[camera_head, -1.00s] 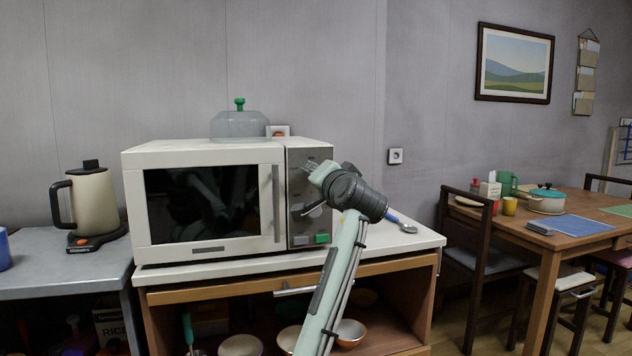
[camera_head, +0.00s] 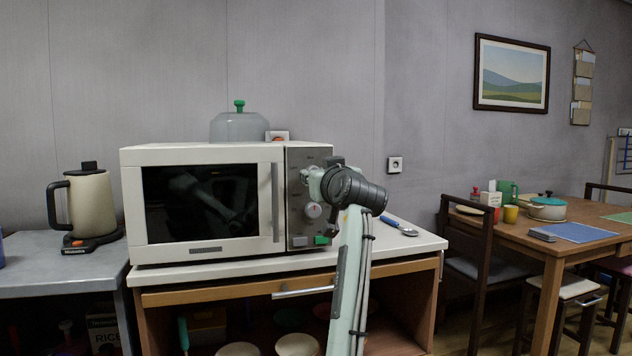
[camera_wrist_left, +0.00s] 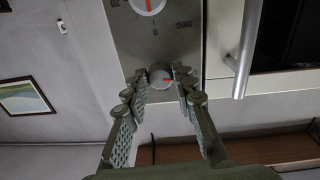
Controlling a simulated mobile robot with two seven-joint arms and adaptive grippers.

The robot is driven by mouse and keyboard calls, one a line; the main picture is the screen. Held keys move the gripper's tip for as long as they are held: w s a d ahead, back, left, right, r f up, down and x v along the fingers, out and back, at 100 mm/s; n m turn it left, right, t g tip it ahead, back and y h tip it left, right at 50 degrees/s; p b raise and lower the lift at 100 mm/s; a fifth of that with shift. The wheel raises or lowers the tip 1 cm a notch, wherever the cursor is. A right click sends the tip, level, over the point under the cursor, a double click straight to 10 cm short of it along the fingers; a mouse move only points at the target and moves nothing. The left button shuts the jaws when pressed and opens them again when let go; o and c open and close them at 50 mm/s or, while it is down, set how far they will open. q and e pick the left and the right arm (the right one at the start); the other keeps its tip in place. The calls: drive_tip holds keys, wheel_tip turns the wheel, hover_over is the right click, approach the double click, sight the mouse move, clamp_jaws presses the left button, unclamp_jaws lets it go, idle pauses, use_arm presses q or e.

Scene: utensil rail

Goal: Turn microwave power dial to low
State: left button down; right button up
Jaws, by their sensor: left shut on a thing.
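The white microwave (camera_head: 205,154) stands on the cabinet, with a grey control panel (camera_head: 300,158) at its right side. My left gripper (camera_head: 306,176) is at the upper part of this panel and covers the upper dial in the head view. In the left wrist view, the fingers of my left gripper (camera_wrist_left: 161,82) are closed around a small grey dial (camera_wrist_left: 160,72) with a red mark pointing right. A second dial (camera_wrist_left: 148,5) with a red mark and numbers is beyond it; it shows as the lower dial (camera_head: 313,210) in the head view. My right gripper is not in view.
The door handle (camera_wrist_left: 249,50) runs close beside the panel. A green button (camera_head: 322,240) is low on the panel. A blue-handled spoon (camera_head: 400,228) lies on the counter right of the microwave. A kettle (camera_head: 85,200) stands left. A glass cover (camera_head: 238,125) sits on top.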

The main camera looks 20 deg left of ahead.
use_arm(q)
drive_tip(key=shift+f+n+b, duration=0.1)
drive_tip(key=shift+n+b, duration=0.2)
drive_tip(key=shift+n, duration=0.8)
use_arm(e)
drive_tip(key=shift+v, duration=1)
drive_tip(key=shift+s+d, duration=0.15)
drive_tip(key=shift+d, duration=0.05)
use_arm(q)
drive_tip(key=c, duration=1.2)
unclamp_jaws()
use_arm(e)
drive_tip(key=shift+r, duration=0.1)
use_arm(q)
drive_tip(key=v, duration=1.2)
